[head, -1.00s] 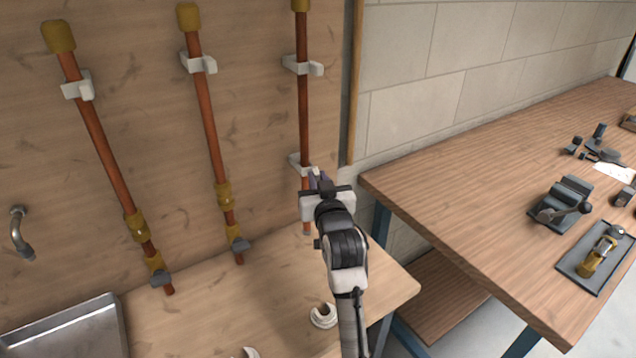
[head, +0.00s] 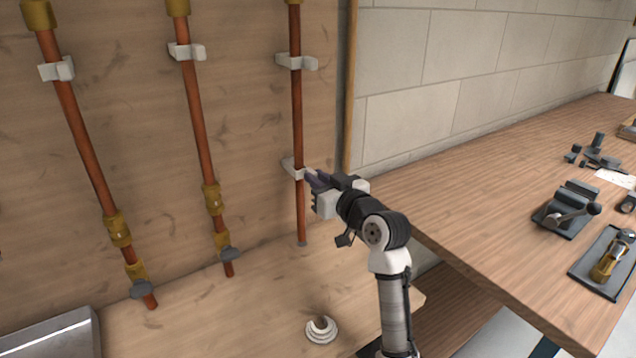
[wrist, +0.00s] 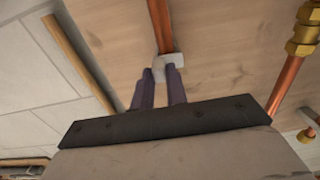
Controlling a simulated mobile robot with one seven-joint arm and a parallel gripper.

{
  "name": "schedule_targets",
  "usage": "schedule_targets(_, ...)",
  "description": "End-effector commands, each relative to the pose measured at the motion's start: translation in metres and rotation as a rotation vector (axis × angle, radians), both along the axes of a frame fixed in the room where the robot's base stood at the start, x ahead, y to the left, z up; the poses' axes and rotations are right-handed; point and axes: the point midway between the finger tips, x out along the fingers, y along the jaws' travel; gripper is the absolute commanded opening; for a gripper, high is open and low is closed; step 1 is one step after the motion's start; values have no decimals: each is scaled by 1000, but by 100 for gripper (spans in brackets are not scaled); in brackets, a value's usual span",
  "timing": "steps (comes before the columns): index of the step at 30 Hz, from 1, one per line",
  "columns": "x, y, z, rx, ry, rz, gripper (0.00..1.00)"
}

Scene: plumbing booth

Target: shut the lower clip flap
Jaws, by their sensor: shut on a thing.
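The right-hand copper pipe (head: 299,120) stands upright against the wooden wall. The white lower clip (head: 289,166) is around it, and its right part is at my fingertips. My gripper (head: 312,178) reaches in from the right, with its dark fingers at the clip's flap. In the wrist view, the fingers of my gripper (wrist: 160,74) point at the white clip (wrist: 173,62) and close on its near edge. The fingers hide part of the flap, so I cannot tell how far it is swung.
The upper clip (head: 296,62) sits higher on the same pipe. Two more clipped copper pipes with brass fittings (head: 213,198) stand to the left. A white ring-shaped part (head: 321,329) lies on the lower shelf. A wooden workbench (head: 480,190) with tools is at the right.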

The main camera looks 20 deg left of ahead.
Motion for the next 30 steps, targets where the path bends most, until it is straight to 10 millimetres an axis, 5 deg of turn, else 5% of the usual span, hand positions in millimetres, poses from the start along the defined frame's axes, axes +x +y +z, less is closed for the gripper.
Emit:
schedule_targets(2, 0, 0, 0, 0, 1, -1, 0)
schedule_targets(3, 0, 0, 0, -1, 1, -1, 17)
schedule_targets(8, 0, 0, 0, -1, 1, -1, 36)
schedule_targets(20, -6, -8, -1, 2, -1, -2, 36)
schedule_targets(30, -49, -66, -3, 0, -3, -5, 36)
